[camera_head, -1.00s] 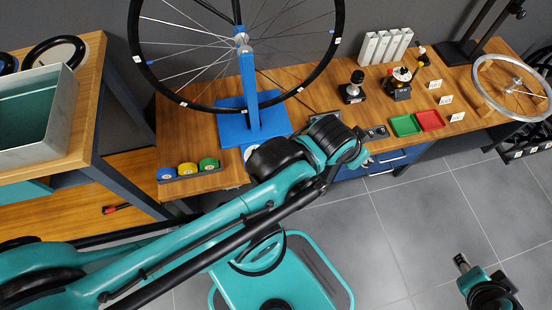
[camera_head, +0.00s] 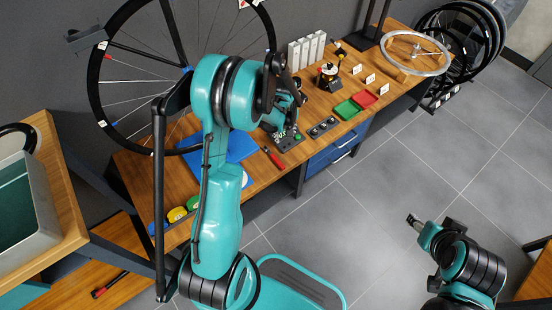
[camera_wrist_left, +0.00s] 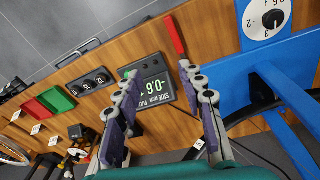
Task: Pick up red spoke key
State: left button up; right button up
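No round red key shows beside the blue (camera_head: 157,228), yellow (camera_head: 177,214) and green (camera_head: 194,203) round pieces at the bench's left end; part of that row is behind my left arm. A slim red-handled tool (camera_head: 272,157) lies on the bench by the blue stand; I cannot tell whether it is the spoke key. It also shows in the left wrist view (camera_wrist_left: 174,36). My left gripper (camera_head: 292,98) is open and empty over a digital display box (camera_wrist_left: 150,80), its fingers (camera_wrist_left: 158,72) apart. My right gripper (camera_head: 413,219) is far off over the floor; its fingers are unclear.
A wheel (camera_head: 103,75) on a blue stand (camera_head: 240,148) stands at the bench's back left. A box with knobs (camera_head: 322,127), green tray (camera_head: 346,109) and red tray (camera_head: 364,99) line the front edge. A grey bin (camera_head: 45,205) stands left. The floor is open.

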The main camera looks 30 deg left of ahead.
aim_at(276, 159)
pick_arm(q)
jog(key=a+f, duration=0.1)
jog(key=f, duration=0.2)
jog(key=a+f+n+g, duration=0.1)
jog(key=f, duration=0.2)
jog(key=a+f+n, duration=0.1)
jog(key=f, duration=0.2)
jog(key=shift+f+p, duration=0.2)
jog(key=shift+p, duration=0.15)
notch_tip(276, 159, down, 3)
jog(key=shift+f+n+b, duration=0.1)
jog(key=shift+n+b, duration=0.2)
jog(key=shift+b, duration=0.25)
jog(key=f+b, duration=0.2)
jog(key=f, duration=0.3)
jog(key=shift+s+f+b, duration=0.1)
jog(key=shift+s+b, duration=0.2)
jog(key=shift+b, duration=0.1)
jog(key=shift+c, duration=0.7)
grip_shut()
